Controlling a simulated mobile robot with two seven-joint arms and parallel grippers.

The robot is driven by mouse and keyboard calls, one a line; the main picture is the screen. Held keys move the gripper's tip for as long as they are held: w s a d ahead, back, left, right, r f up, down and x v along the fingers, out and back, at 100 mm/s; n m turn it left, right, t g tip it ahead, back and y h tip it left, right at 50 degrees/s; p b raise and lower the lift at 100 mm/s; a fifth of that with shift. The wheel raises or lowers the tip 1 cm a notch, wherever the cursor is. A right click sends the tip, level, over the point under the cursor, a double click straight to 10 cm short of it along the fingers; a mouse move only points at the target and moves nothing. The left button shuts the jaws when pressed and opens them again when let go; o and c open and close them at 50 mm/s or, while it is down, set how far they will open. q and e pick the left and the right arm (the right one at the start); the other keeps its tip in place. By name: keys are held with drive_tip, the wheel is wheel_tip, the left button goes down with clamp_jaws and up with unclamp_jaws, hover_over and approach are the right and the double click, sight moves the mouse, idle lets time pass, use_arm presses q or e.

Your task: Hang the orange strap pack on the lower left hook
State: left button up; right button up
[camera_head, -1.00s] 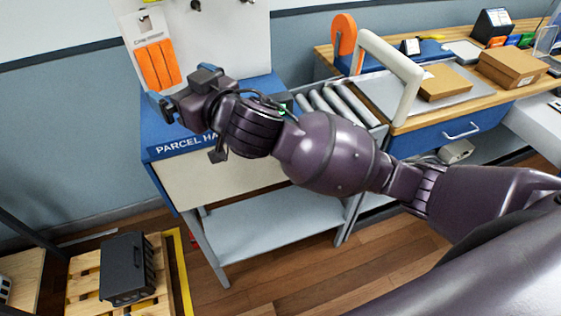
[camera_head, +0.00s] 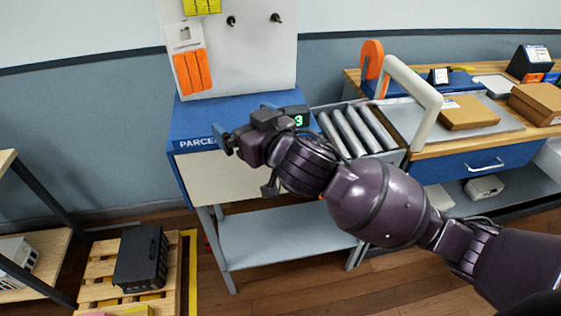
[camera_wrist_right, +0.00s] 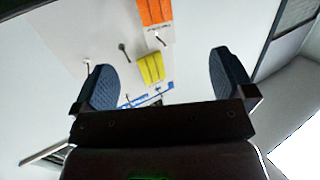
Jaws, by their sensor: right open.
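The orange strap pack (camera_head: 192,70) hangs upright against the white board (camera_head: 258,62), at its lower left, below a yellow pack (camera_head: 201,6). A hook end (camera_wrist_right: 160,40) shows at its pale card in the right wrist view, where the orange straps (camera_wrist_right: 155,10) are at the top edge. My right gripper (camera_head: 240,128) is open and empty, below and to the right of the pack and apart from it. Its two blue fingers stand wide apart in the right wrist view (camera_wrist_right: 160,80). My left gripper is not in view.
Two bare hooks (camera_head: 231,21) (camera_head: 276,17) stick out right of the pack. The blue bench (camera_head: 195,115) lies under the board. A roller conveyor (camera_head: 357,130) and a table with cartons (camera_head: 468,113) stand at right. A black crate (camera_head: 141,258) sits on a pallet at lower left.

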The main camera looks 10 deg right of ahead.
drive_tip(key=s+d+f+m+g+h, duration=0.1)
drive_tip(key=s+d+f+g+h, duration=0.1)
drive_tip(key=d+f, duration=0.3)
wheel_tip(320, 180, down, 3)
drive_tip(key=shift+s+d+f+m+g+h, duration=0.1)
drive_tip(key=shift+s+d+m+g+h, duration=0.2)
drive_tip(key=shift+h, duration=0.4)
drive_tip(key=shift+w+a, duration=0.1)
drive_tip(key=shift+a, duration=0.05)
drive_tip(key=s+d+f+n+t, duration=0.1)
drive_tip(key=s+d+f+t, duration=0.15)
drive_tip(key=d+f, duration=0.9)
drive_tip(key=s+d+f+m+g+h, duration=0.1)
drive_tip(key=s+d+f+m+h, duration=0.1)
drive_tip(key=s+f, duration=0.5)
drive_tip(key=s+d+f+m+g+h, duration=0.1)
drive_tip(key=s+d+f+g+h, duration=0.1)
drive_tip(key=s+d+f, duration=0.3)
drive_tip(key=s+f, duration=0.2)
drive_tip(key=s, duration=0.1)
drive_tip(key=shift+s+d+f+m, duration=0.15)
drive_tip(key=shift+s+d+m, duration=0.15)
drive_tip(key=shift+s+m, duration=0.1)
